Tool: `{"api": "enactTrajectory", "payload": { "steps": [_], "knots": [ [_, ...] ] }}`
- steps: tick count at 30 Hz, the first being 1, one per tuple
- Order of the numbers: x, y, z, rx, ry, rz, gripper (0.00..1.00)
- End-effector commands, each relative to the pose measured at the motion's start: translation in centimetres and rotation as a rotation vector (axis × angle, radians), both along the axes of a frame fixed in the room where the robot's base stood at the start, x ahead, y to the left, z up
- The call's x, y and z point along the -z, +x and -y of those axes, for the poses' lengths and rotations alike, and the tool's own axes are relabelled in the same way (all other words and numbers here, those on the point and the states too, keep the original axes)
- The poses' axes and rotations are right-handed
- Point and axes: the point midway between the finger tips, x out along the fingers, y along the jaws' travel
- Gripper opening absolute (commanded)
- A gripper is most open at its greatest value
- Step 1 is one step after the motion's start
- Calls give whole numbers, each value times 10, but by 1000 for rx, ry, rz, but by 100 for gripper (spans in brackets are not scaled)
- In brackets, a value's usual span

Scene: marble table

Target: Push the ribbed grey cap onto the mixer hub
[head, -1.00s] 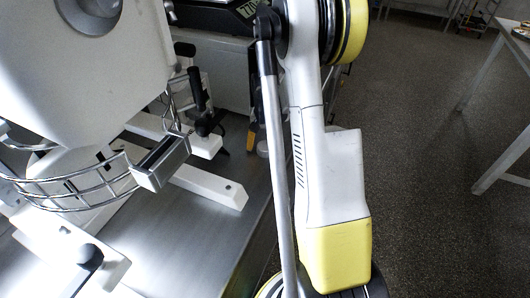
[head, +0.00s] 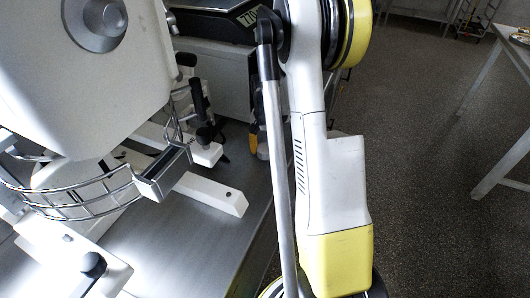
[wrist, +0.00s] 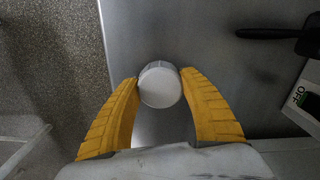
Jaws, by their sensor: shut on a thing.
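My gripper (wrist: 160,85) shows in the wrist view with two yellow, ribbed fingers closed on the sides of a round, pale grey cap (wrist: 160,86). Its flat round face is towards the camera, and a short strip of its grey side shows above. The ribs are not clear at this size. In the head view the big white mixer (head: 60,85) fills the upper left. A round grey disc (head: 97,24), which looks like the hub, is on its housing. The cap is apart from the mixer, over the metal table.
The metal table (head: 200,245) has bare room right of the mixer's white foot (head: 205,193). A wire bowl guard (head: 85,200) juts out below the housing. A box with a digital display (head: 225,25) stands behind. Dark floor lies beyond the table's right edge.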

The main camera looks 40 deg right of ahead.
Motion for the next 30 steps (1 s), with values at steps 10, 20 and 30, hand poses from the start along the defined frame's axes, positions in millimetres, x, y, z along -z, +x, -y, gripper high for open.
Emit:
{"api": "enactTrajectory", "payload": {
  "steps": [10, 20, 30],
  "knots": [
    [-56, -54, 22, 6, 0, 0, 24],
    [-84, -100, 40, 3, 0, 0, 24],
    [-87, -109, 43, 0, 0, 0, 24]
  ]
}}
